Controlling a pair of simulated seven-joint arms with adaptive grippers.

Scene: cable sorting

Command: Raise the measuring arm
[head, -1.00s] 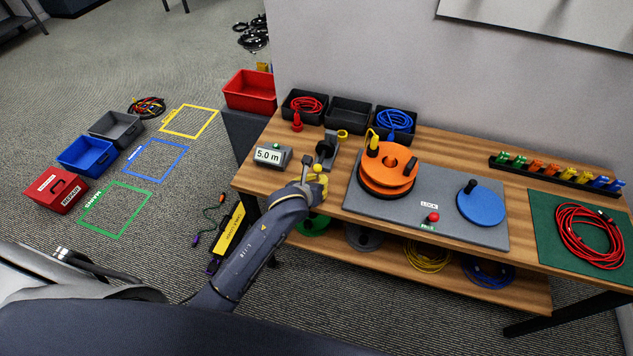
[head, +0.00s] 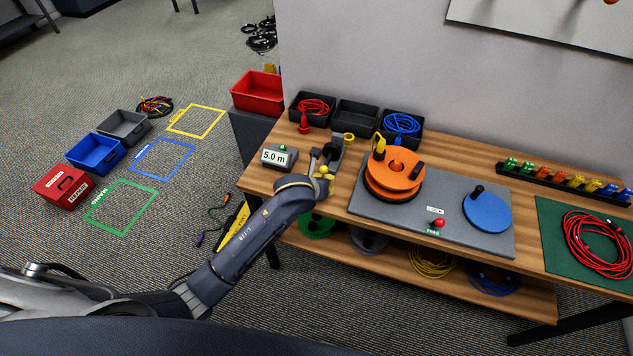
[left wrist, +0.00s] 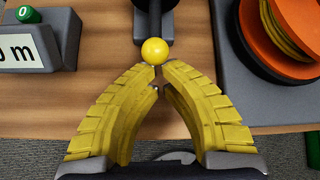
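The measuring device (head: 334,146) is a grey stand with a dark wheel, next to a display reading 5.0 m (head: 279,157). A yellow ball knob (head: 324,170) is at its front, and it shows clearly in the left wrist view (left wrist: 154,51). My left gripper (head: 325,176) is at the knob, its grey body partly covering the front of the device. In the left wrist view, the yellow fingers (left wrist: 158,72) bow outward and their tips come together just short of the ball. The ball shows whole beyond the tips; contact is unclear. My right gripper is out of view.
An orange reel (head: 395,168) on a grey plate (head: 440,222) stands close to the right, with a red button (head: 439,222) and a blue disc (head: 487,211). A green mat (head: 560,265) lies at the right.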

